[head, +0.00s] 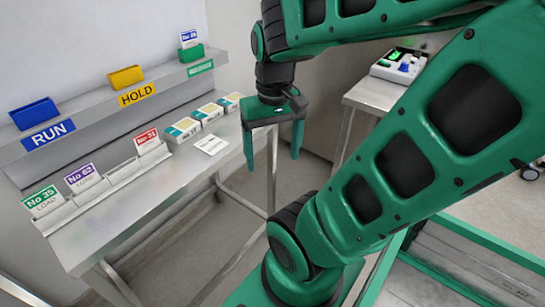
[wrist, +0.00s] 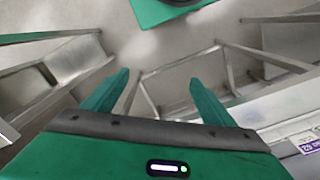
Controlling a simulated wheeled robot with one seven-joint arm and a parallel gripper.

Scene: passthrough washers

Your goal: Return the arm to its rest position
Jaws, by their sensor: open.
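My gripper (head: 272,155) hangs from the green arm in the head view, pointing down. Its two green fingers are spread apart with nothing between them. It is in the open space just right of the steel bench (head: 120,222), clear of the bench's front edge. In the wrist view the fingers of my gripper (wrist: 157,95) show apart and empty, with floor and steel table legs beyond them.
Cards stand in a rack on the bench, including a green No 35 card (head: 41,200) and a red No 31 card (head: 147,142). Small boxes (head: 182,130) sit behind. The shelf holds a blue bin (head: 34,115) and yellow bin (head: 126,77). A side table (head: 375,95) stands right.

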